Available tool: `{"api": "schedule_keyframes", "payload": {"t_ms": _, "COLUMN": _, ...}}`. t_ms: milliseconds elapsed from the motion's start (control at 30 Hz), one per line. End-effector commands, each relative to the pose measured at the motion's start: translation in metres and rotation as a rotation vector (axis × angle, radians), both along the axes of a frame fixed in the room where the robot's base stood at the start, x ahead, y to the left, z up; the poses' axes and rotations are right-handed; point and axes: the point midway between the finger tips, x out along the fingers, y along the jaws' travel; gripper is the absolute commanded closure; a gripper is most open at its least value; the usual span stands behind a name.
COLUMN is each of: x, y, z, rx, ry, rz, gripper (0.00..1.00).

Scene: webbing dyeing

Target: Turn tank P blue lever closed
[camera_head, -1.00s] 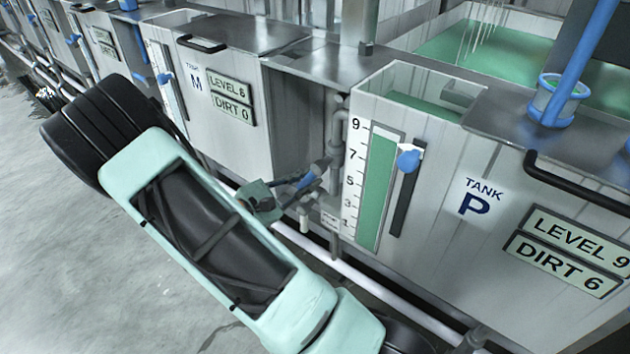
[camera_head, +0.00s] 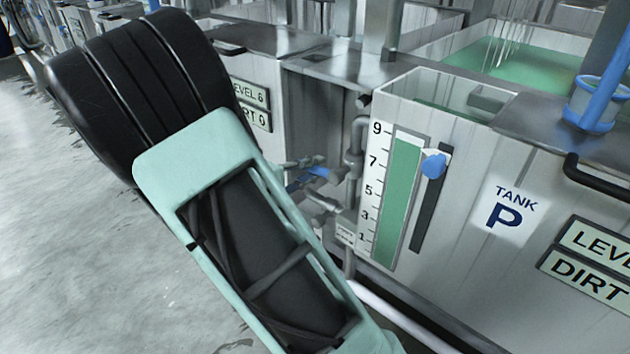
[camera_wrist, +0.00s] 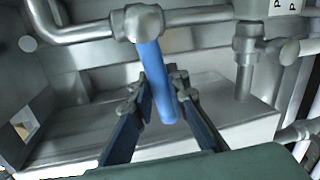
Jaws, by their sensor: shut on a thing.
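Tank P (camera_head: 470,240) is the grey metal tank at right in the head view, with a level gauge on its front. The blue lever (camera_wrist: 153,75) hangs from a valve (camera_wrist: 138,23) on a grey pipe in the wrist view, tilted slightly from vertical. My gripper (camera_wrist: 160,82) has its two fingers on either side of the lever and is shut on it. In the head view the lever (camera_head: 318,172) shows small at the pipes left of the gauge. My own arm hides most of the gripper there.
Grey pipes (camera_head: 354,150) run between the tanks, close to the gripper. A second valve pipe (camera_wrist: 246,60) stands right of the lever. A blue gauge slider (camera_head: 433,166) and a black handle (camera_head: 590,182) are on tank P. Bare floor (camera_head: 90,220) lies at left.

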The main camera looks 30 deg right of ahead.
Motion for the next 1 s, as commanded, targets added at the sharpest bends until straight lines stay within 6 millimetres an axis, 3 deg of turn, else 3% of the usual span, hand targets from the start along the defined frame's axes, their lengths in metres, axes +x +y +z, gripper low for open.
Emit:
{"api": "schedule_keyframes", "payload": {"t_ms": 300, "x": 0.001, "y": 0.001, "z": 0.007, "rx": 0.051, "ry": -0.123, "rz": 0.001, "gripper": 1.00}}
{"api": "schedule_keyframes", "payload": {"t_ms": 867, "x": 0.001, "y": 0.001, "z": 0.011, "rx": 0.062, "ry": -0.151, "rz": 0.001, "gripper": 1.00}}
{"api": "schedule_keyframes", "payload": {"t_ms": 900, "x": 0.001, "y": 0.001, "z": 0.011, "rx": 0.062, "ry": -0.152, "rz": 0.001, "gripper": 0.83}}
{"api": "schedule_keyframes", "payload": {"t_ms": 1000, "x": 0.001, "y": 0.001, "z": 0.011, "rx": 0.062, "ry": -0.151, "rz": 0.001, "gripper": 0.72}}
